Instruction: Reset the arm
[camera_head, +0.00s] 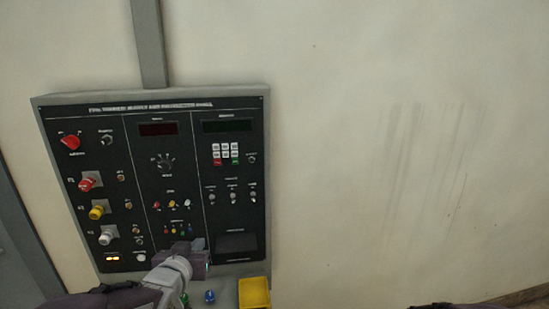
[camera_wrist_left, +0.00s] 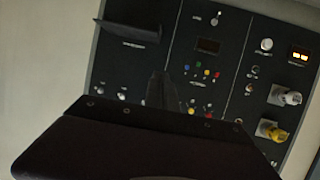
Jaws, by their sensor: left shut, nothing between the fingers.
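My left arm comes in from the bottom left in the head view. Its gripper (camera_head: 198,246) is shut and empty at the lower edge of the black control panel (camera_head: 190,150), in front of its lower middle part. In the left wrist view the gripper's dark finger (camera_wrist_left: 155,88) points at the panel face, near small coloured knobs. I cannot tell whether it touches the panel. My right gripper is not in view; only a dark bit of what may be my right arm shows at the bottom edge.
The panel carries a red rotary knob (camera_head: 70,142), red, yellow and white knobs on the left, a keypad (camera_head: 225,153) and displays. A yellow bin (camera_head: 254,293) and a blue item (camera_head: 209,296) sit below it. The wall to the right is bare.

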